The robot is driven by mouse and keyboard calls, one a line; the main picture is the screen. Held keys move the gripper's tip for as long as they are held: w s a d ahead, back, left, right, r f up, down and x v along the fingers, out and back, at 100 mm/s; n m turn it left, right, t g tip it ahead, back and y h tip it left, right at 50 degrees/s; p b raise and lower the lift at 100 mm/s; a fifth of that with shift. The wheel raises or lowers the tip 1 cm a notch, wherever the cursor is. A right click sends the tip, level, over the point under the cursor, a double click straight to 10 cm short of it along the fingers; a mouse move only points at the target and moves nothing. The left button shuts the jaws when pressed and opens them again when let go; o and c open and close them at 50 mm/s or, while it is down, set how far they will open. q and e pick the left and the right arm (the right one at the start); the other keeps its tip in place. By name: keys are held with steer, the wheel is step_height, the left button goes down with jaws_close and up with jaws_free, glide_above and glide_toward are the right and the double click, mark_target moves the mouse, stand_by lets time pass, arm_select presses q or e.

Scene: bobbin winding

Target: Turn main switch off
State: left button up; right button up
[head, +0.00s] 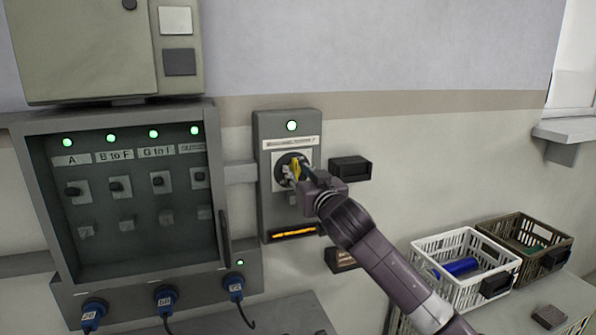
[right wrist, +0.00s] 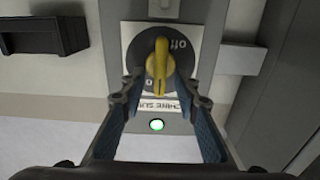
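The main switch is a yellow rotary knob (head: 294,172) on a grey wall box (head: 266,212). A green lamp (head: 291,126) is lit above it. In the right wrist view, which is upside down, the knob (right wrist: 158,68) stands nearly upright in the picture, on a plate (right wrist: 205,42) with "Off" printed beside it. My right gripper (head: 302,175) is at the knob. The contact itself is partly hidden. My left gripper is not in view.
Left is a glass-fronted cabinet (head: 222,150) with several lit green lamps, small switches and blue plugs (head: 165,296) below. Small black holders (head: 350,168) sit right of the switch box. A white crate (head: 437,284) and a brown crate (head: 536,222) stand at the lower right.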

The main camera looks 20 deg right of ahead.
jaws_close()
stand_by(0.5)
steer(key=n+p, duration=0.2)
steer(key=shift+a+r+n, duration=0.1)
steer(key=shift+a+n, duration=0.05)
steer(key=shift+n, duration=0.15)
steer(key=n+p, duration=0.1)
steer(key=n, duration=0.1)
steer(key=n+p, duration=0.2)
steer(key=shift+a+n, duration=0.2)
steer(key=shift+n, duration=0.1)
steer(key=shift+a+f+n+p, duration=0.1)
steer(key=shift+f+n+p, duration=0.15)
steer(key=shift+n+p, duration=1.2)
steer(key=shift+a+f+n+p, duration=0.1)
steer(key=shift+f+n+p, duration=0.35)
steer(key=shift+n, duration=1.7)
steer(key=shift+a+f+n+p, duration=0.1)
steer(key=shift+n+p, duration=1.1)
steer(key=shift+n, duration=0.6)
